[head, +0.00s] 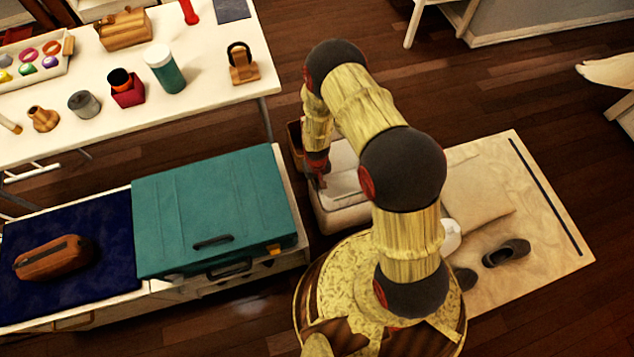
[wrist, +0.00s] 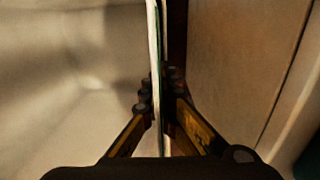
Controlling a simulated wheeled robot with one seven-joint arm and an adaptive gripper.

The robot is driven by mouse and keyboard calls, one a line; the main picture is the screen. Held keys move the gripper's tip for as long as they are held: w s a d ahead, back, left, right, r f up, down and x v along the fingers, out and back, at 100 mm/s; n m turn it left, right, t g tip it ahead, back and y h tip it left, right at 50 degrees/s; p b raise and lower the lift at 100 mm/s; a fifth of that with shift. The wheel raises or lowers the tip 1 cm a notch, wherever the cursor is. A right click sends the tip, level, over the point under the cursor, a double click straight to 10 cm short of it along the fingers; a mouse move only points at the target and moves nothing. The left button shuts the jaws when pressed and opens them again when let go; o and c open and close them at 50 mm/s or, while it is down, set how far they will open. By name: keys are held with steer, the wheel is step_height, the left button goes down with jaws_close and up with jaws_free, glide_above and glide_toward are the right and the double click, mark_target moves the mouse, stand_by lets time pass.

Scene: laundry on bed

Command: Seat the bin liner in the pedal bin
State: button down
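My gripper (head: 318,178) reaches down at the left side of a pale, low, box-shaped container (head: 345,218) on the floor, partly hidden by my arm. In the wrist view its two fingers (wrist: 160,96) are close together, one on each side of a thin upright pale wall with a green streak (wrist: 154,40). This wall looks like the bin liner's, and the fingers appear shut on it. A smooth pale surface (wrist: 70,70) lies left of the wall. A brownish panel (wrist: 235,60) with a pale edge stands to the right. I cannot clearly tell liner from pedal bin in the head view.
A teal case (head: 215,205) lies on a low unit left of the container. A white table (head: 215,85) with several small objects stands behind it. A wooden board (head: 545,235) with a cushion (head: 475,195) and dark shoes (head: 506,252) is at the right. Floor behind is clear.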

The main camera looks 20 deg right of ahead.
steer(key=shift+f, duration=1.05)
steer(key=c, duration=2.3)
jaws_free()
steer(key=o, duration=0.3)
steer(key=shift+o, duration=0.2)
step_height(320, 180, up, 12)
steer(key=shift+f, duration=0.1)
